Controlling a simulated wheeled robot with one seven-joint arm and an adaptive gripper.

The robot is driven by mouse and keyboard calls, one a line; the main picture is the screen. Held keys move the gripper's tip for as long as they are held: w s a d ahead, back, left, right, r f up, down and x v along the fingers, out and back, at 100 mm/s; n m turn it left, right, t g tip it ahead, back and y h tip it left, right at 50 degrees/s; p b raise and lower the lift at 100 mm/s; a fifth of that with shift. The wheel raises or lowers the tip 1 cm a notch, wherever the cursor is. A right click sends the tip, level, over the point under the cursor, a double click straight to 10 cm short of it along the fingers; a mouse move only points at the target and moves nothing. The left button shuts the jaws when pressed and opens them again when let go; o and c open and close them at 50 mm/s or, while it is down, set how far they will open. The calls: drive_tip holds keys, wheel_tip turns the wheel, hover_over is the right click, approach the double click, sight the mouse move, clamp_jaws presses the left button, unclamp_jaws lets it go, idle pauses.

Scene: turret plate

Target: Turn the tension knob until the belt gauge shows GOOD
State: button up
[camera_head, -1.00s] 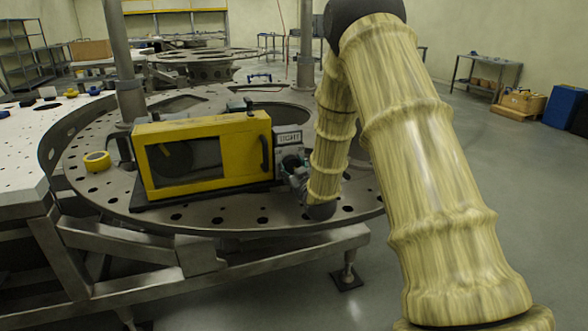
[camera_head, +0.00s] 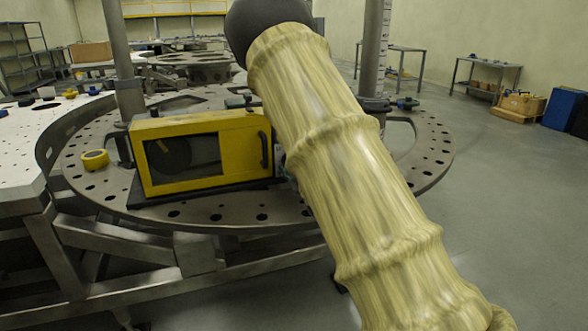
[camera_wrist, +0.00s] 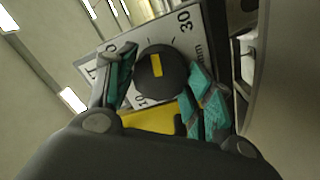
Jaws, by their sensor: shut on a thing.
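The tension knob (camera_wrist: 152,82) is round and black with a yellow mark, in the middle of the wrist view. My gripper (camera_wrist: 163,74) is shut on it, one teal finger pad on each side. Behind it is a white scale plate (camera_wrist: 186,45) with "30", "mm" and a partly hidden "10". At the plate's left edge, part of a lettered sign shows, too cut off to read. In the head view the yellow belt housing (camera_head: 233,143) with its dark window stands on the turret plate (camera_head: 263,215). My arm hides the knob, the gauge sign and my gripper there.
A yellow tape roll (camera_head: 95,160) lies on the plate left of the housing. Metal posts (camera_head: 373,45) rise behind it at left and right. Open floor (camera_head: 500,220) lies to the right, with a blue bin (camera_head: 562,107) farther off.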

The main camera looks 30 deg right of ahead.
drive_tip(key=shift+n+b, duration=0.35)
drive_tip(key=shift+n, duration=0.75)
drive_tip(key=o, duration=1)
drive_tip(key=shift+o, duration=0.2)
drive_tip(key=v, duration=1.2)
drive_tip(key=shift+d, duration=0.1)
